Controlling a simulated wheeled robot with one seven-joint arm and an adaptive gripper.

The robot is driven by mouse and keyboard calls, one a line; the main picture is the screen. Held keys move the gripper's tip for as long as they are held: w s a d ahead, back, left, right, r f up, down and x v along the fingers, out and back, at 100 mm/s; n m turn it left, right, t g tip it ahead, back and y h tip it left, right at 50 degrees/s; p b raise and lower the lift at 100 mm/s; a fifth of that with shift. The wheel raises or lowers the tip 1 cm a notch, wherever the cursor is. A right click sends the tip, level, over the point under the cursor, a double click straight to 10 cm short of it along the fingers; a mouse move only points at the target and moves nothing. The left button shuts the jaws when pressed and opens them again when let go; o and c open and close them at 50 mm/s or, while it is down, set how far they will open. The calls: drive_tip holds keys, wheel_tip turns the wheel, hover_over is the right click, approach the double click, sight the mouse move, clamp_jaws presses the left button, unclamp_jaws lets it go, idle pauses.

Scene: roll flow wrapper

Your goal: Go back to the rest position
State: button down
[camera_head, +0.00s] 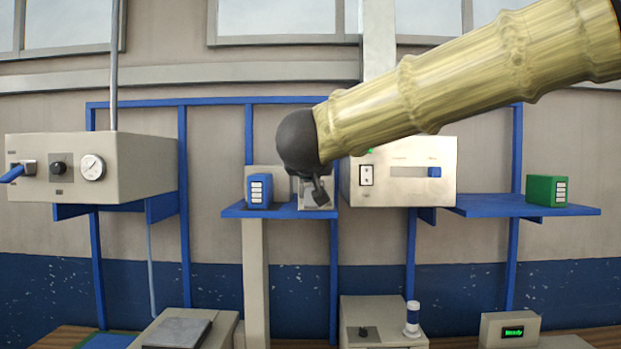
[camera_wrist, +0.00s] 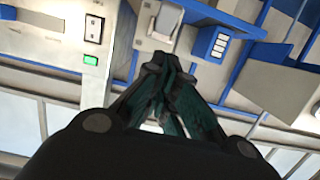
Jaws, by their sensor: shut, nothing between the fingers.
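My arm (camera_head: 470,75) reaches in from the upper right of the head view, in front of the wall. My gripper (camera_head: 319,194) hangs at its dark rounded end, in front of the middle of the blue shelf. In the wrist view its fingers (camera_wrist: 158,64) meet at the tips, and nothing shows between them. In the head view the gripper overlaps a small grey device (camera_head: 308,204) on that shelf and partly hides it. I cannot tell the gap between them.
A blue box (camera_head: 259,191) stands just left of the gripper. A white panel box (camera_head: 422,172) is to the right, with a green box (camera_head: 546,190) on the far-right shelf. A gauge box (camera_head: 125,168) is at left. Machines line the bottom, including a green-lit display (camera_head: 512,331).

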drive_tip(key=shift+s+r, duration=0.1)
drive_tip(key=shift+s, duration=0.25)
